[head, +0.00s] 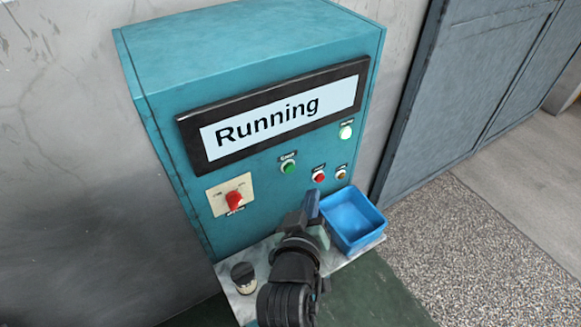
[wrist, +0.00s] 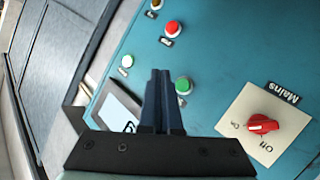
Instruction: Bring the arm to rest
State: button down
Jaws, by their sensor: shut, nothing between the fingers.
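My gripper (head: 312,198) is in front of the lower part of the teal control cabinet (head: 160,55), to the left of the blue bin. Its fingers are shut together and empty. The wrist view shows the closed fingers (wrist: 160,75) pointing at the panel, close in the picture to the green button (wrist: 183,85); I cannot tell the gap to the panel. The cabinet's display (head: 268,118) reads "Running". The red mains knob (wrist: 263,125) has its pale mark toward the "On" label.
A blue bin (head: 352,219) stands on the metal shelf (head: 240,300) below the cabinet, right beside my gripper. A small dark-topped jar (head: 243,279) stands on the shelf's left. A red button (head: 318,176) and a pale lamp (head: 345,131) are on the panel. Floor at right is clear.

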dwell(0.4)
notch_tip(320, 180, up, 22)
jog(key=w+m+t+b, duration=0.2)
jog(key=t+b, duration=0.2)
jog(key=t, duration=0.2)
jog(key=s+r+m+t+y+b, duration=0.1)
jog(key=s+r+t, duration=0.2)
jog(key=s+r, duration=0.4)
jog(key=s+r+m+t+b, duration=0.1)
jog(key=s+r+t, duration=0.3)
jog(key=r, duration=1.1)
jog(key=s, duration=0.3)
jog(key=shift+s+a+r+y+b, duration=0.2)
jog(key=shift+s+y+b, duration=0.1)
jog(key=shift+y+b, duration=0.1)
jog(key=shift+a, duration=0.1)
